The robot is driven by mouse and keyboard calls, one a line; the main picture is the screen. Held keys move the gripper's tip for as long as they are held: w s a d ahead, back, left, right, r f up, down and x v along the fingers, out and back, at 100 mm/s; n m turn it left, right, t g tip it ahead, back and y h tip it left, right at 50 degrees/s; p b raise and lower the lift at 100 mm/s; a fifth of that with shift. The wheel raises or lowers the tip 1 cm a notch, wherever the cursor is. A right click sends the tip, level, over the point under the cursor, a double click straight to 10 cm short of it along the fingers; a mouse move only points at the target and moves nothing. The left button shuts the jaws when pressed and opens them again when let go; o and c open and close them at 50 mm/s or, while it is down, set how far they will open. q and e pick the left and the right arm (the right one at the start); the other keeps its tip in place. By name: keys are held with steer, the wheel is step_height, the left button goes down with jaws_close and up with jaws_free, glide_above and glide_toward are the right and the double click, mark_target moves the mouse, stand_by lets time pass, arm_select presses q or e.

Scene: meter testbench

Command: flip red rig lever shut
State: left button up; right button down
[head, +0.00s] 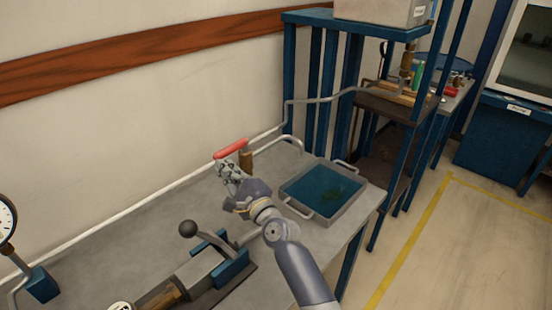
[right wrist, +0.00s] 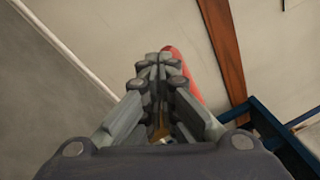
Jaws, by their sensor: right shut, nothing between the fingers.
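The red lever (head: 231,149) sits on top of a brass valve body (head: 246,162) at the back of the grey bench. My right gripper (head: 222,168) is at the lever's left part, just in front of and below it in the head view. Its fingers are shut with nothing between them. In the right wrist view the shut fingertips (right wrist: 160,60) cover part of the red lever (right wrist: 184,72), which shows beyond and to the right of them. I cannot tell whether they touch it. My left gripper is not in view.
A blue-lined tray (head: 325,190) with handles stands right of my right arm. A hand pump with a ball-ended handle (head: 188,229) lies at the front. A pressure gauge (head: 6,218) is at the far left. A blue shelf frame (head: 300,80) stands behind.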

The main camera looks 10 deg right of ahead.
steer(key=v, duration=1.2)
steer(key=shift+s, duration=0.1)
